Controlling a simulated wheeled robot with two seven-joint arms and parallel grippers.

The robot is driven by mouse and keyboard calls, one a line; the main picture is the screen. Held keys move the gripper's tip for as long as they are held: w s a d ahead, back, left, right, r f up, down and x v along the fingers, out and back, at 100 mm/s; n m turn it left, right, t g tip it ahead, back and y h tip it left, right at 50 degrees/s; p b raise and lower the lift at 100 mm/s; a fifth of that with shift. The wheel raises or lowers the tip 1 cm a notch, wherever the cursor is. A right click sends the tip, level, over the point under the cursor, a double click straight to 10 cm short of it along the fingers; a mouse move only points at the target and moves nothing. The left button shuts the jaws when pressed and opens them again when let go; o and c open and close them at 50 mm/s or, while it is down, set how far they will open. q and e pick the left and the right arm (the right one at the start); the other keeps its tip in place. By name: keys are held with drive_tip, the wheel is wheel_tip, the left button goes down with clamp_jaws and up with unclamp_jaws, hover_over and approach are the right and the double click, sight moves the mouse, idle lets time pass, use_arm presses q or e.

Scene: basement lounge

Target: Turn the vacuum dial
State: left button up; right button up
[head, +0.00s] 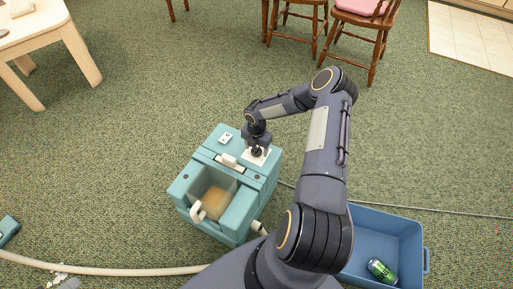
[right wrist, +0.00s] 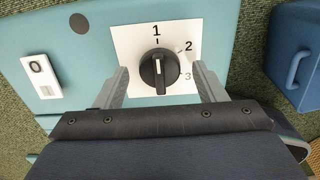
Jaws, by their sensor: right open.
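The teal vacuum (head: 262,184) stands on the carpet in the middle of the head view. Its black dial (right wrist: 159,68) sits on a white plate (right wrist: 125,43) marked 1, 2 and 3, and its white pointer line is close to the 1. My right gripper (right wrist: 160,78) is open, with one finger on each side of the dial and gaps between the fingers and the knob. In the head view my right gripper (head: 257,151) is over the dial plate and mostly hides the dial. My left gripper is not in view.
A white switch (right wrist: 40,75) sits left of the dial plate. A blue bin (head: 380,224) holding a green can (head: 381,270) stands to the right. A pale hose (head: 130,271) and a grey cord (head: 430,209) lie on the carpet. A wooden table (head: 35,38) and chairs (head: 360,25) stand farther back.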

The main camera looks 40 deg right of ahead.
drive_tip(key=c, duration=1)
